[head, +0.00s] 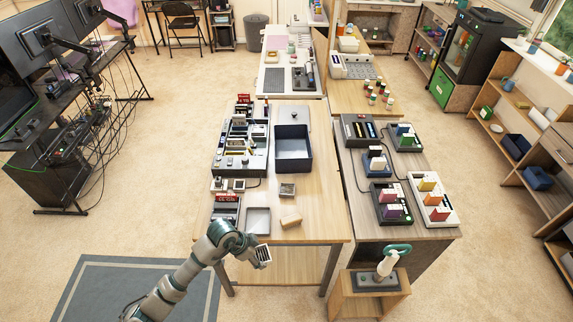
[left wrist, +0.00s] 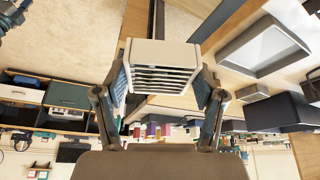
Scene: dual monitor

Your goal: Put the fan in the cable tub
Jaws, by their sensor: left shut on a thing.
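The fan (left wrist: 160,68), a small off-white box with dark slats, is held between the two fingers of my left gripper (left wrist: 162,92). In the head view the fan (head: 263,256) is at the end of my left arm, by the near edge of the wooden table, and my left gripper (head: 251,249) is partly hidden by its own wrist. The cable tub (head: 280,165) is a dark blue-grey open box farther back on the same table, apart from the fan. A dark box at the right of the left wrist view looks like the tub (left wrist: 285,112). My right gripper is not in view.
A shallow grey tray (head: 258,221), a tan block (head: 291,220) and a small metal box (head: 287,190) lie between fan and tub. Electronic units (head: 240,145) line the table's left side. A second table (head: 428,166) with colourful modules stands right.

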